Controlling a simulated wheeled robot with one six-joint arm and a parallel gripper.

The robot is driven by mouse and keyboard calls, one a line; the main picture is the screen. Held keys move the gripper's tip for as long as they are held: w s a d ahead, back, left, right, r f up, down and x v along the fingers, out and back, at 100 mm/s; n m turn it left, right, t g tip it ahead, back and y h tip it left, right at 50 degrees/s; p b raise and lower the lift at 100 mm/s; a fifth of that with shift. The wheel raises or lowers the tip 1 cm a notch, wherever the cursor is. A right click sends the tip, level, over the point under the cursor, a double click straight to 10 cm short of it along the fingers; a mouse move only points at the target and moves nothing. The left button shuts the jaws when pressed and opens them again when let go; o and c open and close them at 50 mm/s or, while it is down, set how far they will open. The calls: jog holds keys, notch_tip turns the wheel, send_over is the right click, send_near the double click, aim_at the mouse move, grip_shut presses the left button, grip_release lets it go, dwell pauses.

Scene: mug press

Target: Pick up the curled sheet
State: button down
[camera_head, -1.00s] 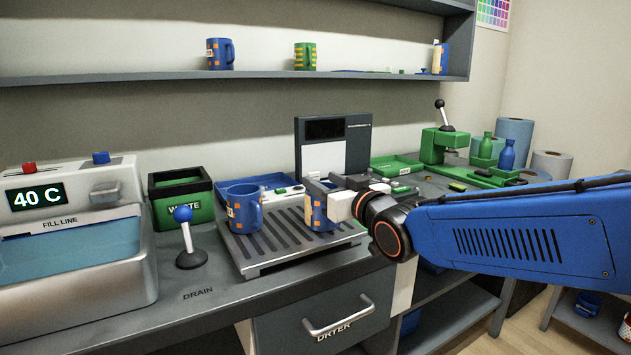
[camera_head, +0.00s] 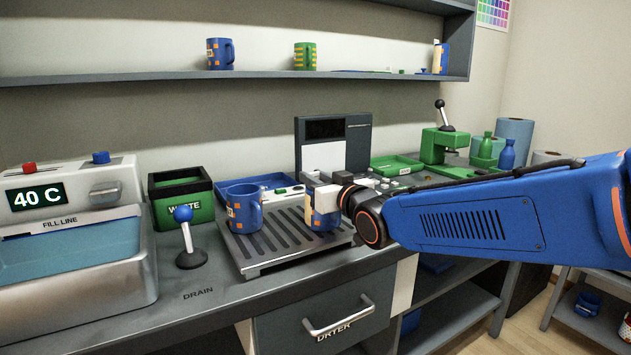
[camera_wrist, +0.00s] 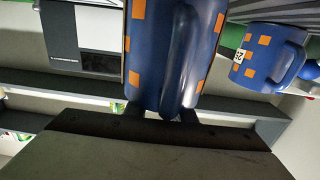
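I cannot make out a curled sheet as a separate thing in either view. My gripper (camera_head: 325,197) is at the right-hand blue mug (camera_head: 315,218) with orange squares, which stands upright on the slotted drain tray (camera_head: 270,262). In the wrist view this mug (camera_wrist: 172,55) fills the upper middle, its handle facing the camera. The finger ends are largely hidden behind the mug, so I cannot tell whether they grip it. A second blue mug (camera_head: 243,208) with orange squares stands to the left on the same tray; it also shows in the wrist view (camera_wrist: 268,57).
A black-and-green waste bin (camera_head: 182,197), a lever with a blue knob (camera_head: 187,235) and a water bath (camera_head: 75,240) stand to the left. A grey-and-white machine (camera_head: 333,148) stands behind the tray. A green press (camera_head: 440,150) and bottles (camera_head: 507,155) stand at right.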

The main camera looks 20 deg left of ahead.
notch_tip(320, 180, up, 14)
dwell(1.6)
jog(key=shift+f, duration=0.1)
dwell(0.5)
